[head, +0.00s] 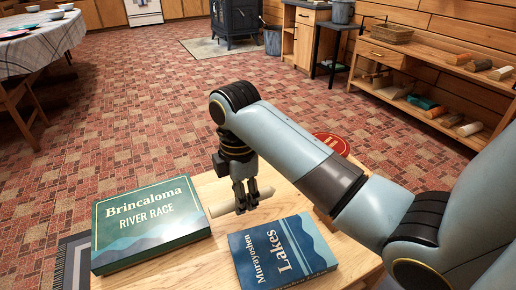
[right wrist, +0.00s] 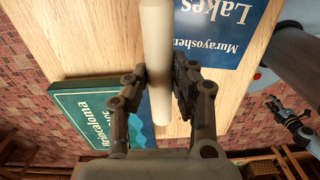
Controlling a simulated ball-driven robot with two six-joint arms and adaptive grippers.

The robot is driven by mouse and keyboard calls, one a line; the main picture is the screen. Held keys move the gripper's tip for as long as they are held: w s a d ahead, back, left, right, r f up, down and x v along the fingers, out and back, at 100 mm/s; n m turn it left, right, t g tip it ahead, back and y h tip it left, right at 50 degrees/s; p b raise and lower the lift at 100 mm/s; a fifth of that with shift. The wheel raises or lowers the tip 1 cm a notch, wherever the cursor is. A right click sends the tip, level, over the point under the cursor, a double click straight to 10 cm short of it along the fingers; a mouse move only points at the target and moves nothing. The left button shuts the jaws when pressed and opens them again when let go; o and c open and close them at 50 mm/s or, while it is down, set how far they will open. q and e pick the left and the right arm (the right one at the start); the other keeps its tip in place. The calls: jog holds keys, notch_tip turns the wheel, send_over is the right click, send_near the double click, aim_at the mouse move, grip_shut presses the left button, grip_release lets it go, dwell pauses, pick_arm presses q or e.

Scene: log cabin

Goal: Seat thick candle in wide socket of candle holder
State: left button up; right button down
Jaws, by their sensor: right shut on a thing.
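A pale cylindrical candle (head: 222,207) lies level between the fingers of my right gripper (head: 244,201), over the wooden table. In the right wrist view the candle (right wrist: 156,50) runs lengthwise between the two dark fingers of the right gripper (right wrist: 160,88), which are shut on it. My left gripper (right wrist: 282,112) shows small at the right edge of the right wrist view; whether it is open or shut is unclear. It is not seen in the head view. I cannot make out a candle holder in either view.
A green "Brincaloma" box (head: 150,228) and a blue "Lakes" book (head: 282,252) take up much of the table (head: 185,272). A round red thing (head: 333,143) is partly hidden behind my right arm. A low shelf (head: 425,118) with several objects stands at the right wall.

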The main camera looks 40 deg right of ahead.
jog(key=w+d+f+b, duration=0.1)
jog(key=d+f, duration=0.1)
jog(key=d, duration=0.1)
jog(key=w+d+f+b, duration=0.2)
jog(key=d, duration=0.1)
jog(key=w+d+f+b, duration=0.1)
jog(key=w+d+f, duration=0.1)
jog(key=d+f, duration=0.1)
jog(key=shift+w+d+b, duration=0.15)
jog(key=shift+d+b, duration=0.2)
jog(key=shift+d, duration=0.1)
jog(key=shift+w+d+f, duration=0.1)
jog(key=shift+f, duration=0.05)
notch_tip(320, 180, down, 4)
jog(key=shift+r+b, duration=0.2)
jog(key=shift+b, duration=0.85)
jog(key=shift+f, duration=0.15)
pick_arm(q)
jog(key=w+a+f, duration=0.2)
jog(key=w+f, duration=0.2)
jog(key=shift+w, duration=0.35)
jog(key=shift+f, duration=0.1)
pick_arm(e)
jog(key=shift+f, duration=0.15)
pick_arm(q)
jog(key=shift+s+d, duration=0.1)
jog(key=shift+s, duration=0.15)
pick_arm(e)
jog(key=c, duration=1.1)
grip_release()
